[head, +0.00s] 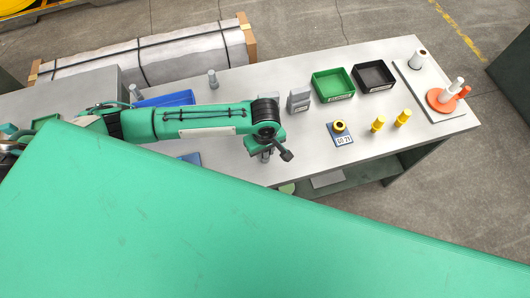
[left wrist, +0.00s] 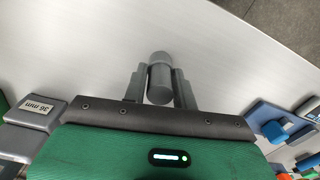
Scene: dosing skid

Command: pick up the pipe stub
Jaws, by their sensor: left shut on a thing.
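A grey cylinder, which looks like the pipe stub (left wrist: 160,80), sits between the two grey fingers of my left gripper (left wrist: 159,88) in the left wrist view. The fingers are shut on it, one on each side. In the head view my left gripper (head: 265,153) points down over the light table top, left of the yellow fittings. The arm hides much of the stub there, and I cannot tell whether it touches the table. My right gripper is in neither view.
On the table (head: 230,185) stand grey blocks (head: 299,99), a green bin (head: 333,84), a black bin (head: 374,76), a blue tag plate with a yellow ring (head: 339,128) and yellow fittings (head: 403,118). A board with white and orange parts (head: 432,92) lies at the right end.

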